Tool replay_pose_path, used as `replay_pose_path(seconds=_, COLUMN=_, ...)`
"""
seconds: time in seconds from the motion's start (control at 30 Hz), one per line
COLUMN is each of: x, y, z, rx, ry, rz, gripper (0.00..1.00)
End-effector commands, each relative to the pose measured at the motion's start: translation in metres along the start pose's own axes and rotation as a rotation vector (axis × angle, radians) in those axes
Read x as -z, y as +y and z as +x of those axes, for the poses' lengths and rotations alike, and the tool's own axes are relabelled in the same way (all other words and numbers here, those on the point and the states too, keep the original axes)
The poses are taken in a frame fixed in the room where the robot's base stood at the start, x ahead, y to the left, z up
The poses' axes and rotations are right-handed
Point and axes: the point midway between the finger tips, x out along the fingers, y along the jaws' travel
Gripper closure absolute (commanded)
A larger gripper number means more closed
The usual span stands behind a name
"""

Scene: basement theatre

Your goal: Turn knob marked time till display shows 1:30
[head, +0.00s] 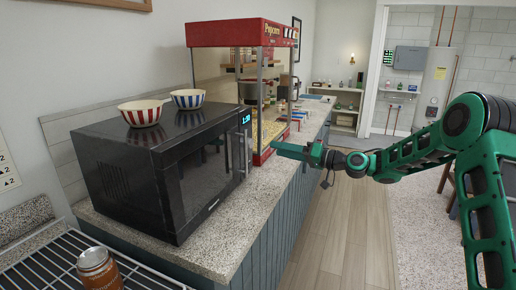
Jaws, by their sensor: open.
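A black microwave (150,170) stands on the counter at the left of the head view. Its front faces right, towards the aisle. A small lit cyan display (245,119) sits at the top of its control panel. The digits are too small to read. The knob marked time cannot be made out at this slant. My green gripper (279,148) is open and appears empty. It reaches in from the right, its tips pointing left, in front of the popcorn machine and to the right of the microwave's panel. It appears apart from the panel.
Red-and-white (143,112) and blue-and-white (188,98) striped bowls sit on the microwave. A red popcorn machine (235,33) stands behind it on the speckled counter (217,232). A wire rack (60,262) holds a brown jar (98,269) at front left. The wooden floor (335,250) is clear.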

Motion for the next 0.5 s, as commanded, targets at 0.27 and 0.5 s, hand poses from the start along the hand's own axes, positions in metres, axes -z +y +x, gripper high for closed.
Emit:
replay_pose_path(seconds=0.27, x=-0.001, y=-0.001, z=0.048, rx=0.003, ry=-0.001, rz=0.001, gripper=0.51)
replay_pose_path(seconds=0.5, x=0.0, y=0.0, z=0.083, rx=0.001, ry=-0.001, rz=0.002, gripper=0.51)
